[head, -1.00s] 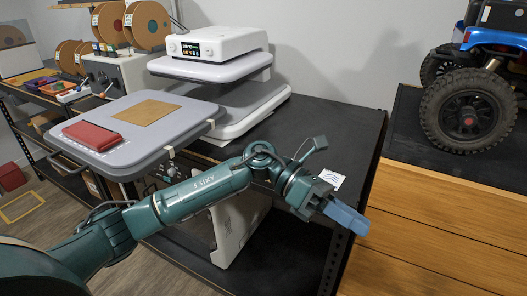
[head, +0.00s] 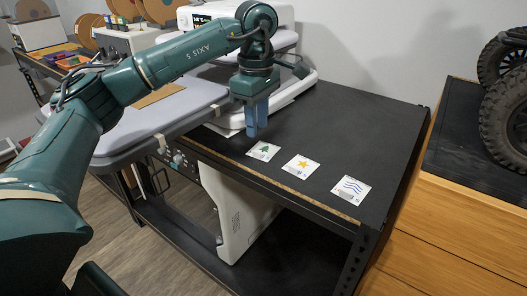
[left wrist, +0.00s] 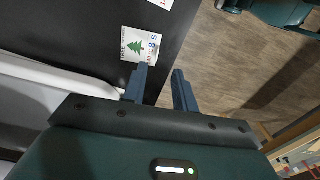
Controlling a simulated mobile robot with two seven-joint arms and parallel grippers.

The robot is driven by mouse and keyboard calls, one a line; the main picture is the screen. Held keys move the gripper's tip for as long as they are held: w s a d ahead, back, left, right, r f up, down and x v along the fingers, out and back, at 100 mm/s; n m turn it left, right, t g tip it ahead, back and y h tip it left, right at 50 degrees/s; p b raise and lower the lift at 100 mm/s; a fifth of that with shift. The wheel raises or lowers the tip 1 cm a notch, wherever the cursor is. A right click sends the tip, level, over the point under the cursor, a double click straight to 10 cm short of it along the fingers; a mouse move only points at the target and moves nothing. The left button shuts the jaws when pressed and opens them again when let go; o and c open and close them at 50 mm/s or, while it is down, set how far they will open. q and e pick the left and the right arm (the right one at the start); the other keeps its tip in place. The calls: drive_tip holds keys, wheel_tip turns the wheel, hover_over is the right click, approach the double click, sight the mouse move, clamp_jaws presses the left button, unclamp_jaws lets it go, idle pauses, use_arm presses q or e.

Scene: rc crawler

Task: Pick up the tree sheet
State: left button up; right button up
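The tree sheet (head: 261,153) is a small white square with a green tree. It lies flat on the black table top near its front edge. It also shows in the left wrist view (left wrist: 150,40), just beyond the fingertips. My left gripper (head: 256,132) points down with blue fingers, above the table and just behind and left of the tree sheet. In the left wrist view its fingers (left wrist: 160,72) are apart with nothing between them. My right gripper is in neither current view.
A star sheet (head: 301,166) and a wavy-line sheet (head: 350,189) lie in a row to the right of the tree sheet. A white and grey press machine (head: 300,88) stands behind and left. The black table top (head: 365,125) is clear behind the sheets.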

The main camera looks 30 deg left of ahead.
sight(256, 146)
use_arm(q)
drive_tip(key=f, duration=0.7)
drive_tip(key=shift+w+a+f, duration=0.1)
drive_tip(key=shift+w+a, duration=0.05)
drive_tip(key=shift+a, duration=0.1)
drive_tip(key=shift+c, duration=0.2)
clamp_jaws()
